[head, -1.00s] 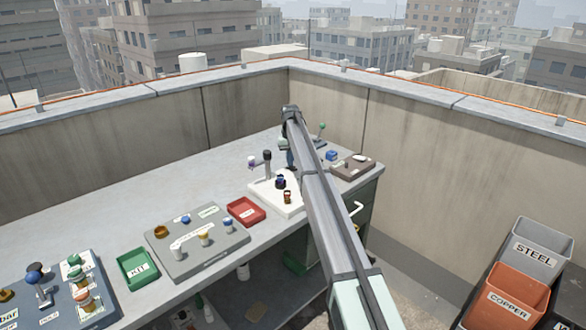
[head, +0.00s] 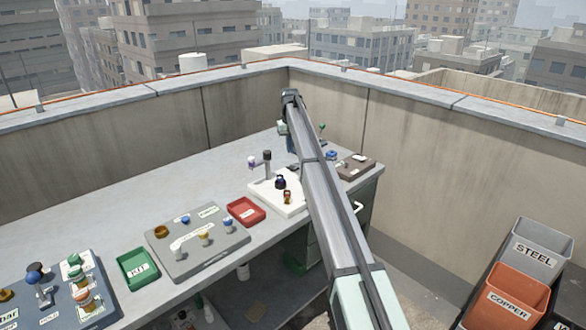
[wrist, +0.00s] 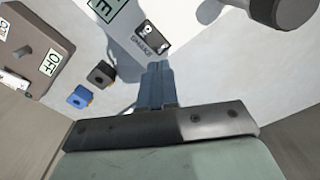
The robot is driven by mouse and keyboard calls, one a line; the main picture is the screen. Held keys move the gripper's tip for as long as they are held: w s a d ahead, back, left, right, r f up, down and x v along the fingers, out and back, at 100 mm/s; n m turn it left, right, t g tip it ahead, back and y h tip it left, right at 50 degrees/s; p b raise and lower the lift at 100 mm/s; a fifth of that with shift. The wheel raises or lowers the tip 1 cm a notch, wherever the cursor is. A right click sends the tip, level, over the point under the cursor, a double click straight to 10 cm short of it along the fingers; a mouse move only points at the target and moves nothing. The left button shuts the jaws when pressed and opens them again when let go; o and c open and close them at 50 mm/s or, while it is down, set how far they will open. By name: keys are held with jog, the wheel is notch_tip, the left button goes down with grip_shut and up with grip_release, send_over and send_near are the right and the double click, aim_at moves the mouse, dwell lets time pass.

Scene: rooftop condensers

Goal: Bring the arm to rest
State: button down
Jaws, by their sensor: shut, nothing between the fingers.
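My arm reaches away over the grey bench (head: 120,205) toward its far corner in the head view. My gripper (head: 291,146) hangs at the arm's far end, partly hidden behind the arm links. In the wrist view the blue-grey fingers of my gripper (wrist: 158,72) are together with nothing between them. They point toward the bench beside a small dark labelled plate (wrist: 152,38). I cannot tell their exact height above the surface.
A brown box (wrist: 35,45) marked OFF, a blue block (wrist: 80,97) and a black block (wrist: 102,74) lie left of the fingers. A white board (head: 262,197), red tray (head: 246,222) and green tray (head: 139,285) stand nearer. Bins marked STEEL (head: 540,265) and COPPER (head: 508,318) stand right.

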jog(key=shift+d, duration=0.1)
jog(key=s+d+f+n+h, duration=0.1)
jog(key=s+d+f, duration=0.3)
jog(key=s+d, duration=0.4)
jog(key=s+d+f+n+g+h, duration=0.1)
jog(key=s+d+f+n, duration=0.1)
jog(key=s+d+f, duration=0.55)
jog(key=s+d+f+n+h, duration=0.1)
jog(key=s+d+f, duration=0.1)
jog(key=s+d, duration=0.6)
jog(key=s+d+f+m+g+y, duration=0.1)
jog(key=s+f, duration=1.1)
jog(key=f, duration=0.3)
jog(key=s+f+m+g, duration=0.2)
jog(key=s+f, duration=0.9)
jog(key=f, duration=0.4)
jog(key=s+f+m+g, duration=0.1)
jog(key=s+f, duration=0.2)
jog(key=s, duration=1)
jog(key=s+a+f+m+g+y, duration=0.1)
jog(key=s+f, duration=0.3)
jog(key=s, duration=0.9)
jog(key=s+a+f+m+y, duration=0.1)
jog(key=s+f, duration=0.3)
jog(key=s, duration=0.9)
jog(key=shift+f+m+g, duration=0.25)
jog(key=shift+m+g, duration=0.15)
jog(key=shift+m, duration=0.1)
